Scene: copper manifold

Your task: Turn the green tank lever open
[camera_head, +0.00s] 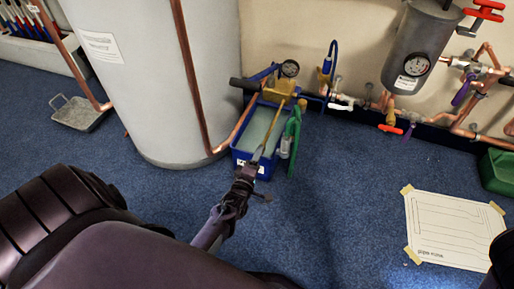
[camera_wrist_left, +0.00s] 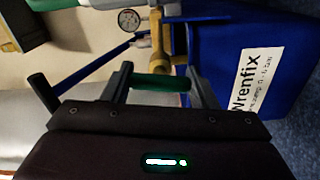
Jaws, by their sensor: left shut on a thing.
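In the left wrist view a short green bar, which looks like the green lever (camera_wrist_left: 160,83), lies crosswise between the two fingers of my left gripper (camera_wrist_left: 160,85). The gripper is shut on it. A brass rod runs up from just behind the bar to the pump head. In the head view my left gripper (camera_head: 248,172) is at the near end of the brass rod (camera_head: 269,134), in front of the blue tank (camera_head: 240,160). The lever's green part cannot be made out there. My right gripper is not in view.
The pressure gauge (camera_head: 290,68) sits above the blue tank. A green curved piece (camera_head: 292,138) stands at the tank's right side. A large grey cylinder (camera_head: 160,75) is close on the left. Copper pipes and valves line the wall at right.

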